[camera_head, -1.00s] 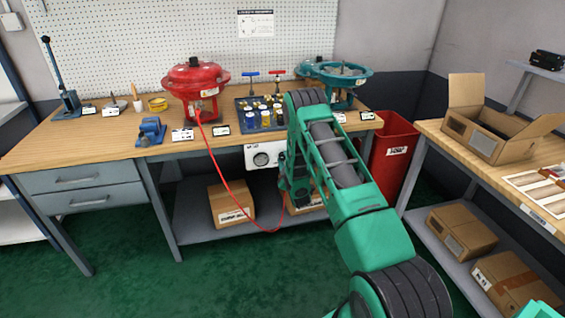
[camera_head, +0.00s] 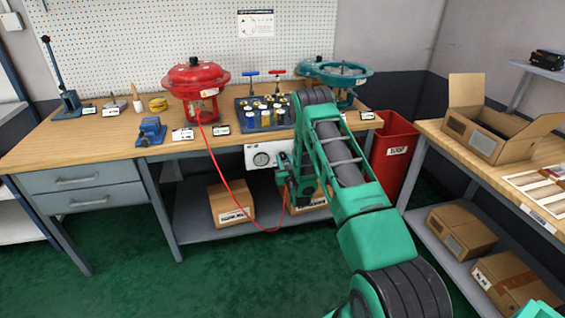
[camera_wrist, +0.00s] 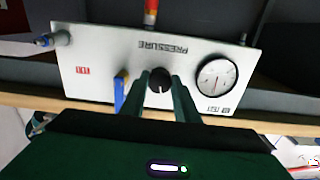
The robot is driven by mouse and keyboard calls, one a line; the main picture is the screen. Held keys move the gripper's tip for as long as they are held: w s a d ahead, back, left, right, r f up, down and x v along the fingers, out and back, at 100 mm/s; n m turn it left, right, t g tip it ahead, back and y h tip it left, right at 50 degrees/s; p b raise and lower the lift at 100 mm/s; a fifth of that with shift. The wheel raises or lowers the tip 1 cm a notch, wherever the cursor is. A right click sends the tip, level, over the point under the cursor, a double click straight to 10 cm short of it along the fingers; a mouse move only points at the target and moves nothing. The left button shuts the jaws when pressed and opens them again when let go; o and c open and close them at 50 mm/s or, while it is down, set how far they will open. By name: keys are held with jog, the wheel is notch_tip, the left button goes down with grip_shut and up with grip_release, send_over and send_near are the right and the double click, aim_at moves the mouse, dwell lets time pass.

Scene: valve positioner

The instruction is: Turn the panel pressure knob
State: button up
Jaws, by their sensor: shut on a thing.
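The white pressure panel (camera_head: 250,151) hangs under the front edge of the workbench. In the wrist view the panel (camera_wrist: 95,62) appears upside down, with the word PRESSURE on it. The black knob (camera_wrist: 160,82) sits near its middle, between the fingers of my gripper (camera_wrist: 162,92). The fingers are shut on the knob from both sides. A round gauge (camera_wrist: 216,78) is beside the knob, and it also shows in the head view (camera_head: 262,159). In the head view my arm hides the knob, and my gripper is at the panel's right side.
A blue lever (camera_wrist: 120,90) sits close beside one finger. A red hose (camera_head: 225,180) runs from the red actuator (camera_head: 195,80) down past the panel. Cardboard boxes (camera_head: 231,203) stand on the shelf below. A red bin (camera_head: 393,152) stands right of my arm.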

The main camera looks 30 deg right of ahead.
jog(key=m, duration=0.6)
jog(key=shift+s+f+m, duration=0.15)
jog(key=shift+f+m, duration=0.15)
jog(key=shift+f, duration=0.1)
jog(key=m, duration=0.4)
jog(key=shift+a+r+m, duration=0.1)
jog(key=shift+a+m, duration=0.05)
jog(key=shift+m, duration=0.25)
jog(key=o, duration=0.9)
jog(key=shift+c, duration=0.2)
jog(key=shift+o, duration=0.9)
jog(key=shift+w+r, duration=0.15)
jog(key=shift+w, duration=0.05)
jog(key=v, duration=1)
jog(key=shift+s, duration=0.35)
jog(key=shift+a+r, duration=0.1)
